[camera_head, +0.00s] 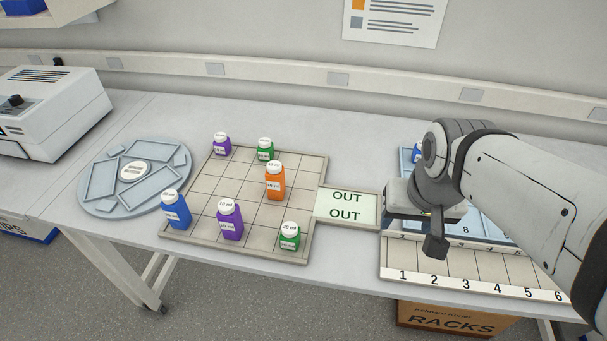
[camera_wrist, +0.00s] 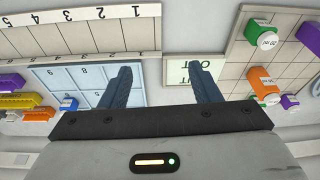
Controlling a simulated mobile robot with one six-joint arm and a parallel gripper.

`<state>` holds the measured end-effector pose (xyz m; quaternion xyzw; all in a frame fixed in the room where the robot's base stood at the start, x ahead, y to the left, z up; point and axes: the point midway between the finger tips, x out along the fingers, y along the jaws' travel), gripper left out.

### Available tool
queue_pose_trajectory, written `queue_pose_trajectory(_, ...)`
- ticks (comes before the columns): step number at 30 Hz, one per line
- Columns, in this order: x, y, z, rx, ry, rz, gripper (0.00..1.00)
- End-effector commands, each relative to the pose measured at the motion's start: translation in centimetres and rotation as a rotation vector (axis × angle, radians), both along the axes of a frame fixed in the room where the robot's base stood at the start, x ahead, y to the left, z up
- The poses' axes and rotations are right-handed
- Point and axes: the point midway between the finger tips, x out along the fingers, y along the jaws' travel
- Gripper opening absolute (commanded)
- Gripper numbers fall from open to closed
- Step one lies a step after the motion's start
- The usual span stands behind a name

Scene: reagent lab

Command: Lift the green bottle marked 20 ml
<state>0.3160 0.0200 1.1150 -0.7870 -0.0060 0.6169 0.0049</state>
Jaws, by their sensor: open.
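A green bottle (camera_head: 289,237) with a white cap reading 20 ml stands upright at the front right corner of the gridded board (camera_head: 265,246). It also shows in the wrist view (camera_wrist: 256,30) at the upper right. A second green bottle (camera_head: 265,153) stands at the back of the board; its marking is too small to read surely. My gripper (camera_wrist: 161,80) is open and empty, its two dark fingers apart. In the head view my gripper (camera_head: 434,243) is right of the board, above the numbered rack, clear of the bottles.
An orange bottle (camera_head: 275,184), a purple bottle (camera_head: 230,222) and a blue bottle (camera_head: 175,212) stand on the board. Another purple bottle (camera_head: 221,146) is at the back. The OUT plate (camera_head: 345,211) adjoins the board's right side. A round grey tray (camera_head: 92,205) lies left.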

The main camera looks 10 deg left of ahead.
Motion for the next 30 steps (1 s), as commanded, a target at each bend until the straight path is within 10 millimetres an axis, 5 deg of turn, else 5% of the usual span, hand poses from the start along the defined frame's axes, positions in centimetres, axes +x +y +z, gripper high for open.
queue_pose_trajectory(7, 4.6, 9.3, -2.3, 0.016, 0.126, 0.050, 0.66)
queue_pose_trajectory(15, 5.8, 18.6, -6.3, -0.011, 0.220, 0.062, 0.66)
queue_pose_trajectory(21, 5.6, 21.0, -7.9, -0.024, 0.241, 0.060, 0.66)
queue_pose_trajectory(30, 5.7, 21.2, -10.9, -0.024, 0.243, 0.058, 0.66)
